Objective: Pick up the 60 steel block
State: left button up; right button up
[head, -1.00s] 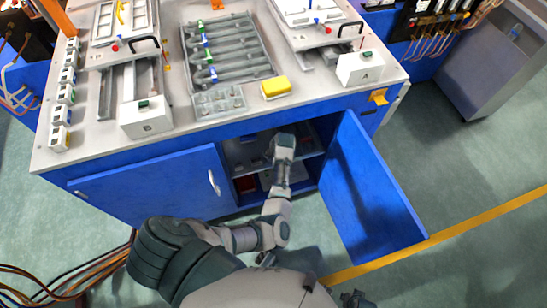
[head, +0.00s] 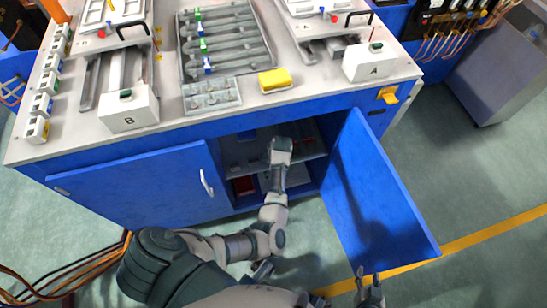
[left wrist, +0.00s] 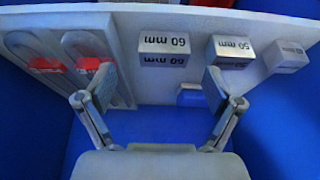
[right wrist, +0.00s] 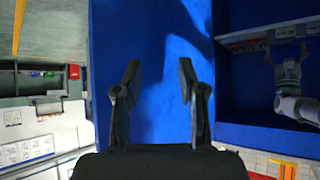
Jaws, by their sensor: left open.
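The 60 mm steel block (left wrist: 164,45) is a silver block with upside-down lettering on a shelf, in the left wrist view. A 50 mm block (left wrist: 230,50) sits to its right, and another block (left wrist: 287,57) farther right has a label too small to read. My left gripper (left wrist: 158,85) is open, with its fingers spread before the 60 mm block and nothing held. In the head view my left arm reaches into the open cabinet, and its fingertips are hard to see there. My right gripper (right wrist: 160,72) is open and empty, near the open door (head: 375,190).
Red-marked, U-shaped parts (left wrist: 85,65) lie left of the block on the shelf (left wrist: 130,90). The left cabinet door (head: 140,190) is shut. The worktop holds a yellow sponge (head: 274,80) and a tool tray (head: 225,45).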

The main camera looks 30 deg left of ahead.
pick_arm(q)
jog(key=shift+d+f+b, duration=0.1)
jog(key=shift+b, duration=0.2)
jog(key=b+x, duration=0.2)
jog(key=shift+a+f+b, duration=0.3)
jog(key=shift+a, duration=0.1)
jog(key=shift+b+x, duration=1.05)
jog(key=shift+r, duration=0.15)
pick_arm(e)
jog(key=w+a+r+t+y, duration=0.1)
jog(key=w+r+t, duration=0.1)
jog(key=r+t, duration=0.3)
jog(key=w+a+r+t+y, duration=0.2)
jog(key=w+r+t, duration=0.1)
jog(key=r+t, duration=0.2)
notch_tip(320, 180, up, 3)
jog(key=shift+w+f+t, duration=0.15)
jog(key=shift+w+t, duration=0.05)
jog(key=shift+t, duration=0.2)
pick_arm(q)
jog(key=shift+a, duration=0.15)
jog(key=c, duration=1.7)
pick_arm(e)
jog(key=shift+w+f, duration=0.1)
